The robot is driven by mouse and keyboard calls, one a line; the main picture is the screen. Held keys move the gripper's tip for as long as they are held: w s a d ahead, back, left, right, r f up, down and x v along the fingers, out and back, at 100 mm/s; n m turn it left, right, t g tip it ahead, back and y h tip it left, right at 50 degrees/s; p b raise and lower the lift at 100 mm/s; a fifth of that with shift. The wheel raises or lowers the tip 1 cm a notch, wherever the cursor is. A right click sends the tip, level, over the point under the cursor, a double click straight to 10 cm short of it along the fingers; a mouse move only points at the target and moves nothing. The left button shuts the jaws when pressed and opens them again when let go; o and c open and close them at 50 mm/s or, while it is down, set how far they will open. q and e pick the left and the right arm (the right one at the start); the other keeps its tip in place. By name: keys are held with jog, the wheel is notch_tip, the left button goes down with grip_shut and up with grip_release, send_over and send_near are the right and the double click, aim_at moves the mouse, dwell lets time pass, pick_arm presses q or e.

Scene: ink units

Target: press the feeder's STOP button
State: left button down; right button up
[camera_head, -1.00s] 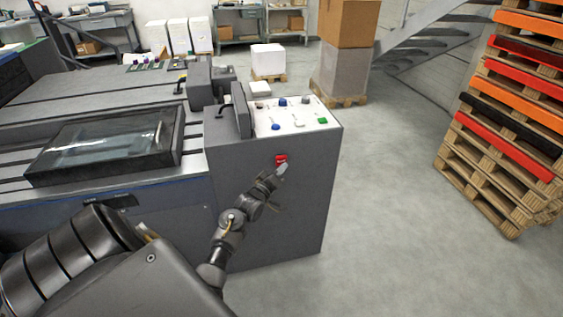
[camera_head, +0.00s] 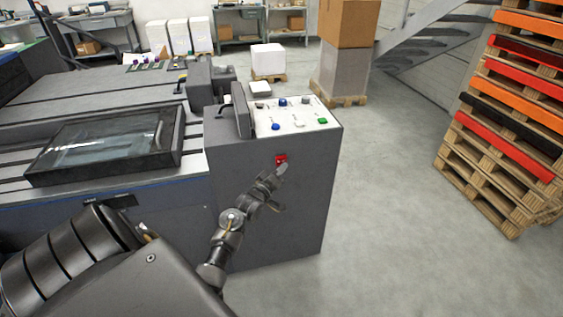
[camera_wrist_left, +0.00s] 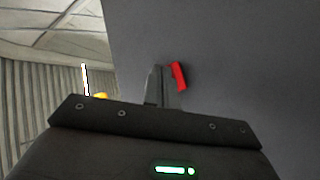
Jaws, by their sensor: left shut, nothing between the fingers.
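The feeder (camera_head: 262,215) is a grey cabinet with a red STOP button (camera_head: 281,159) high on its front face. My left gripper (camera_head: 282,171) is shut and empty, right in front of the button and slightly below it in the head view. In the left wrist view, the red button (camera_wrist_left: 179,76) shows just right of the shut fingertips (camera_wrist_left: 159,72). I cannot tell whether the fingertips touch the button or stand a little off it. My right gripper is not in view.
A white control panel (camera_head: 294,119) with coloured buttons tops the feeder. A machine bed with a dark-framed window (camera_head: 100,145) lies left. Stacked pallets (camera_head: 510,130) stand at right, boxes (camera_head: 347,25) at the back. The floor (camera_head: 400,220) right of the feeder is clear.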

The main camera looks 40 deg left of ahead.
pick_arm(q)
jog(key=shift+w+a, duration=0.25)
jog(key=shift+a, duration=0.1)
jog(key=shift+w+a, duration=0.25)
jog(key=shift+a, duration=0.1)
dwell(1.0)
jog(key=shift+s+d+p, duration=0.5)
jog(key=shift+d+p, duration=0.05)
jog(key=shift+d, duration=0.15)
